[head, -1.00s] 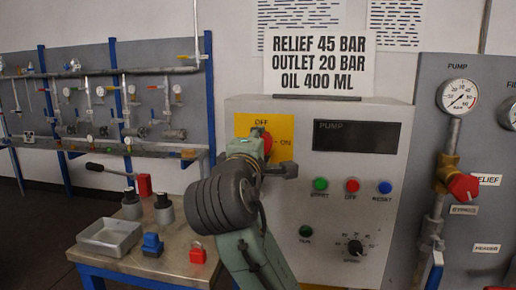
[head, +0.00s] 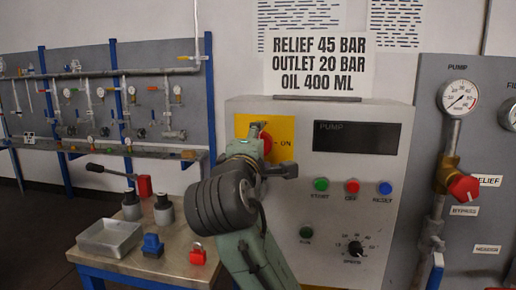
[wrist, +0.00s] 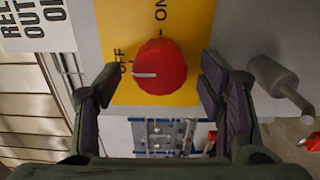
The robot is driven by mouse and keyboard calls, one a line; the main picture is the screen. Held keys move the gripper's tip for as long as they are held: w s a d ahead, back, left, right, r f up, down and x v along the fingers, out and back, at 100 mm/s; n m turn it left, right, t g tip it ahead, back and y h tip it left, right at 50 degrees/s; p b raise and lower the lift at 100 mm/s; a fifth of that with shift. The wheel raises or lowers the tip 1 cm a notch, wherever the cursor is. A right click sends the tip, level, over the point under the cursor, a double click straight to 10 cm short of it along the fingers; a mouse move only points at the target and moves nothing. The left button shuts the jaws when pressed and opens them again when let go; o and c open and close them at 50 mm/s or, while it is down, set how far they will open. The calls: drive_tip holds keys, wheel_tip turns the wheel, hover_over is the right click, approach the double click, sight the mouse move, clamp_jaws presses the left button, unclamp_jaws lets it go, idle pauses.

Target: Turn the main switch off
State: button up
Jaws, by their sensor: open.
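The main switch is a red round knob (head: 266,142) on a yellow plate (head: 285,125) marked OFF and ON, on the pale cabinet front. In the wrist view the knob (wrist: 160,68) is seen face-on. Its white line points left, toward the word OFF; ON is at the top. My gripper (wrist: 158,82) is open, with one finger on each side of the knob and visible gaps to both. In the head view my gripper (head: 273,150) is in front of the plate and hides part of the knob and most of the word OFF.
Start, off and reset buttons (head: 352,187) and a speed dial (head: 355,248) are right of my arm. A grey cylindrical fitting (wrist: 280,84) sticks out beside the right finger in the wrist view. A low table (head: 180,262) with small items stands at left.

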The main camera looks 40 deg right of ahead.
drive_tip(key=v, duration=1.2)
idle(0.6)
